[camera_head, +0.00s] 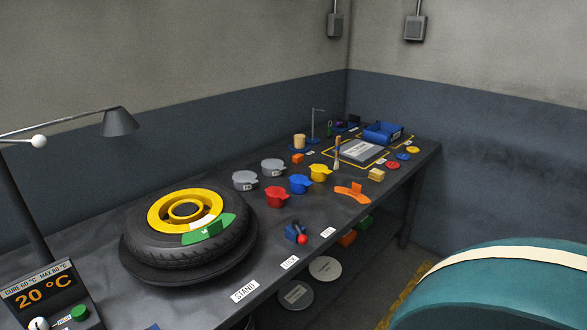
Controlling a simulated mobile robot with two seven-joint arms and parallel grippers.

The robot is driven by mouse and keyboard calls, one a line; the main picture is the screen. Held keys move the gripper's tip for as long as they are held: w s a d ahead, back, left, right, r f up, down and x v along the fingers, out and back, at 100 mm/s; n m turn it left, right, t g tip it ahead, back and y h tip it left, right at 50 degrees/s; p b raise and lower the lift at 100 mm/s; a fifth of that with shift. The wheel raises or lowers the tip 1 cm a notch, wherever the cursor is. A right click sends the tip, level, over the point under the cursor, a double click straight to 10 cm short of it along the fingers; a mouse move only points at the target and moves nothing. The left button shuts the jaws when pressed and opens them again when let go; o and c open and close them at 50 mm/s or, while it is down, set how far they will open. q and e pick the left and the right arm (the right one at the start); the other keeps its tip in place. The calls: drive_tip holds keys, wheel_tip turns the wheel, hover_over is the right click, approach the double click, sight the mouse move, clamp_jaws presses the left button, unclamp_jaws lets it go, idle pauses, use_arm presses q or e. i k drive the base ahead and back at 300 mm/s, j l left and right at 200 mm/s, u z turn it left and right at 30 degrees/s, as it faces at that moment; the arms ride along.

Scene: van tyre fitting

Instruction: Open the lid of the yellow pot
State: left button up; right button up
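The yellow pot (319,173) stands upright on the dark workbench, right of the blue pot (300,184). Its yellow top looks closed, with a small tab at the side, but it is too small to make out the lid's edge. The red pot (275,197) stands nearer, at the front left of the blue one. Neither of my grippers shows in the head view.
A tyre with a yellow rim (158,222) lies on a round stand at the left. An orange curved piece (352,193) and a red-knobbed blue block (296,233) lie nearby. A lamp (119,122) overhangs the left.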

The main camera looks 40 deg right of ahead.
sight(316, 168)
drive_tip(key=z, duration=1.6)
drive_tip(key=i+l+z, duration=0.1)
drive_tip(key=i, duration=0.3)
drive_tip(key=i+l+z, duration=0.1)
drive_tip(key=i+l, duration=0.2)
drive_tip(key=i, duration=0.05)
